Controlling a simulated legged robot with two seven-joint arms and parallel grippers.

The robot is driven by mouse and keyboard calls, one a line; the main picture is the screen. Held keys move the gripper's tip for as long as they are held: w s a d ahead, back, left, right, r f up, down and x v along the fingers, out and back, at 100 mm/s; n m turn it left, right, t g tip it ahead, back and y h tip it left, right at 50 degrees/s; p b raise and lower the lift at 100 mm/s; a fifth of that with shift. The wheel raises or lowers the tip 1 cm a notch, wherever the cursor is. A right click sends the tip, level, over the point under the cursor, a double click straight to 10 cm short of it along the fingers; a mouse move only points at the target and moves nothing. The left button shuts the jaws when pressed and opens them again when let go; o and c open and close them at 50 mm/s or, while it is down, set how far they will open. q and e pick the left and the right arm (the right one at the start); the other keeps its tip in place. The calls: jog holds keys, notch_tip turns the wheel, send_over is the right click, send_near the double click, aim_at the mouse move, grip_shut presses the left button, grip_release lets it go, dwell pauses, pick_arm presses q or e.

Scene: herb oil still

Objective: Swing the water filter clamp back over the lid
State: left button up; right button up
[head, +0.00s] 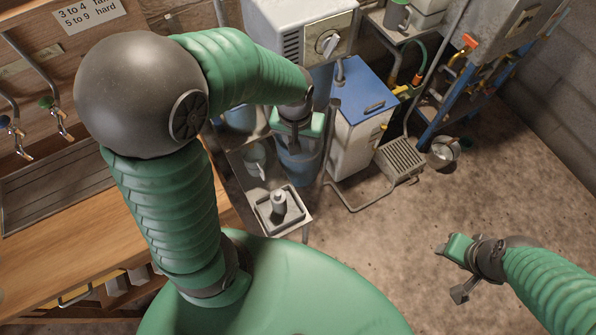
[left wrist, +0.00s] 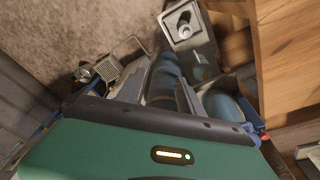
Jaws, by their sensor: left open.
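The water filter is probably the blue cylinder (head: 300,165) standing beside the white cabinet. It also shows in the left wrist view (left wrist: 164,78), between grey finger-like parts. My left gripper (head: 297,138) is open and points down over its top. The gripper's green body covers the lid and most of the upper end. I cannot make out the clamp or which way it is turned.
A white cabinet with a blue top (head: 357,135) stands close on the right of the filter. A small stand with a square tray (head: 262,222) and a bottle (head: 279,202) is in front. A wooden bench (head: 70,245) lies left.

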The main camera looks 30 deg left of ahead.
pick_arm(q)
jog(key=s+d+f+m+b, duration=0.2)
jog(key=s+f, duration=0.1)
jog(key=f, duration=0.1)
jog(key=shift+s+d+f, duration=0.15)
jog(key=shift+s+f, duration=0.05)
jog(key=shift+s, duration=0.1)
pick_arm(e)
jog(key=f, duration=0.3)
jog(key=shift+s+a+f, duration=0.1)
jog(key=shift+s+f, duration=0.1)
jog(key=shift+f, duration=0.1)
